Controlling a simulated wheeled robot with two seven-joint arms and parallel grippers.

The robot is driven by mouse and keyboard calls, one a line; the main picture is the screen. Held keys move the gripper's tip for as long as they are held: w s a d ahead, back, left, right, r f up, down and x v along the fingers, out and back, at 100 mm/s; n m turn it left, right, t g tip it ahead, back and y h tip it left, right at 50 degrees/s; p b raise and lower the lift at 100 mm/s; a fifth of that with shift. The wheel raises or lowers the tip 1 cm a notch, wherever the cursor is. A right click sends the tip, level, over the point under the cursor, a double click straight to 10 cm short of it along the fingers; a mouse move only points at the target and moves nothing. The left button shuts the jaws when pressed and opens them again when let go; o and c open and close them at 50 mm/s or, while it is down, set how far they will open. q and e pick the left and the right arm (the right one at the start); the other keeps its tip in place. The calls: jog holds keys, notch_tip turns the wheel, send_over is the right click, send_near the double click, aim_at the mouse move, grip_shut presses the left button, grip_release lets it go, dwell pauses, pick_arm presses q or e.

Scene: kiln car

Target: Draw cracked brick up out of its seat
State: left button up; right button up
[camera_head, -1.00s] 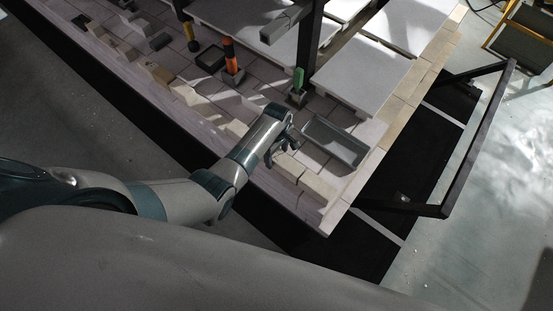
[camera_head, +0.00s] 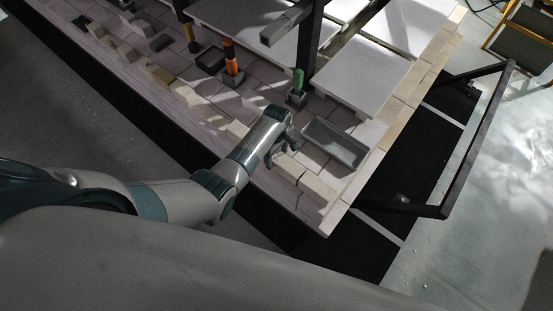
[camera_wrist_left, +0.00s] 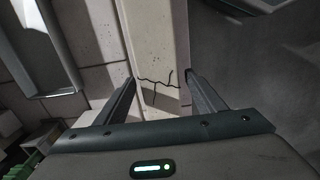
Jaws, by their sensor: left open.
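The cracked brick (camera_wrist_left: 160,94) is pale beige, with dark jagged cracks across its top, in the left wrist view. It lies in a line of pale bricks along the car's near edge. My left gripper (camera_wrist_left: 160,78) is open, with one finger on each side of the cracked brick. I cannot tell whether the fingers touch it. In the head view my left gripper (camera_head: 284,150) is low over the left end of the pale bricks (camera_head: 318,188) at the near right corner; the cracks cannot be made out there. My right gripper is not in view.
A grey tray (camera_head: 335,145) lies just right of the left gripper. A green-handled item (camera_head: 298,82) stands in a small block beside a dark post (camera_head: 309,40). An orange-and-black upright object (camera_head: 230,62) stands farther left. White slabs (camera_head: 362,80) lie behind.

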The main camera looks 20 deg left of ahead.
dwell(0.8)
pick_arm(q)
jog(key=shift+w, duration=0.1)
jog(key=c, duration=1.3)
